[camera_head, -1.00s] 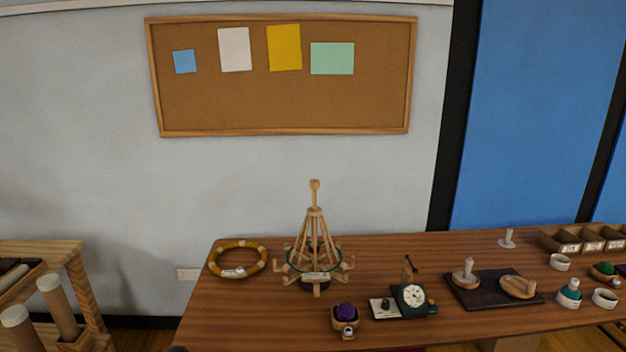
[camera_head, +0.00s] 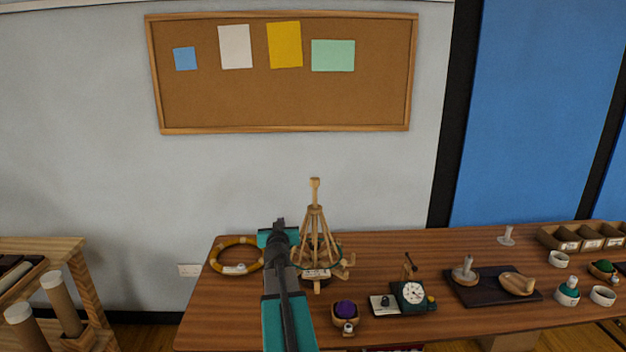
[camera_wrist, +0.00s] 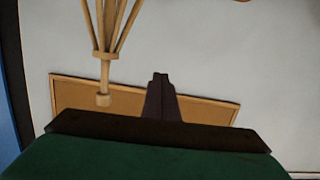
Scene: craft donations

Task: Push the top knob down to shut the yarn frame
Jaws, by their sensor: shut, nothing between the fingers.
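The wooden yarn frame (camera_head: 316,235) stands upright on the table, its ribs drawn together into a narrow cone above the lower arms. Its top knob (camera_head: 315,183) sits at the end of a tall bare stem. In the wrist view the picture is upside down, and the knob (camera_wrist: 104,99) hangs at the lower left. My gripper (camera_head: 279,222) is left of the frame and lower than the knob in the head view. Its fingers are shut and empty, and show closed in the wrist view (camera_wrist: 160,78). My arm hides part of the frame's lower left side.
A wooden ring (camera_head: 237,268) lies left of the frame. A purple yarn bowl (camera_head: 345,312) and a dark green dial device (camera_head: 412,295) stand in front and to the right. A dark board (camera_head: 492,289) lies further right. The space above the table is clear up to the corkboard (camera_head: 290,100).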

